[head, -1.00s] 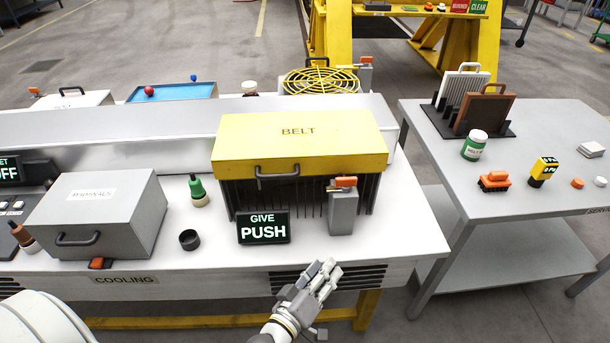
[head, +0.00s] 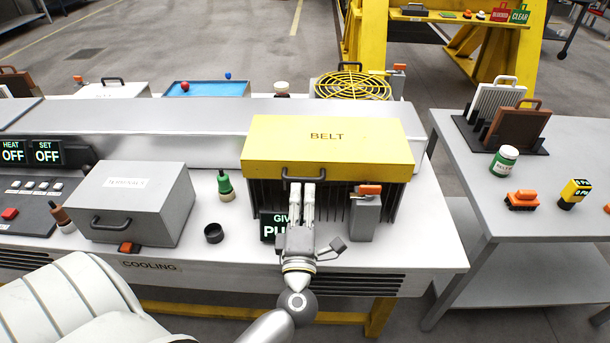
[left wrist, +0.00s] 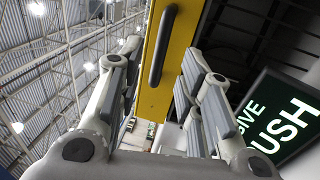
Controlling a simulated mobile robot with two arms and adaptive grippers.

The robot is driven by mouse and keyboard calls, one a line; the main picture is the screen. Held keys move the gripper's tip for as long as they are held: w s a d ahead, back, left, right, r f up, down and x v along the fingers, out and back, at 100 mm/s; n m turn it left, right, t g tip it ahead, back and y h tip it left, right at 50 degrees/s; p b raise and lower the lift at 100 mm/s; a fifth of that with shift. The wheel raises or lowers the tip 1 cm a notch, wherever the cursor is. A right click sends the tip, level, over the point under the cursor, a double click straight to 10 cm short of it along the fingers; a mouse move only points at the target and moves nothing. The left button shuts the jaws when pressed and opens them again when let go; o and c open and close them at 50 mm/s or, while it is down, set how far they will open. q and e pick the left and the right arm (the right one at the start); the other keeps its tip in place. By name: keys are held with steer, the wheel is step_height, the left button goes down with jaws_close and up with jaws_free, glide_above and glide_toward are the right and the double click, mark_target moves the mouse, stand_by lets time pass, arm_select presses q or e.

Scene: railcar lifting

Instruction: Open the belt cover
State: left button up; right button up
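The yellow belt cover (head: 327,145), marked BELT, lies shut over the black-slatted housing (head: 265,195) on the white bench. Its dark handle (head: 304,178) is on the front face. My left gripper (head: 308,188) points up at the handle, its fingertips just below it in the head view. In the left wrist view, the open fingers (left wrist: 165,75) are apart and empty, with the handle (left wrist: 160,48) ahead in the gap between them; contact cannot be told. My right gripper is not in view.
The sign reading PUSH (head: 268,226) is partly hidden behind my left gripper. A grey latch block with an orange top (head: 366,215) stands right of it.

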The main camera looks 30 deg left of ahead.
mark_target(304, 180)
arm_select(q)
steer(key=p+x, duration=0.1)
steer(key=x, duration=0.4)
steer(key=shift+w+a, duration=0.2)
steer(key=shift+w, duration=0.15)
jaws_close()
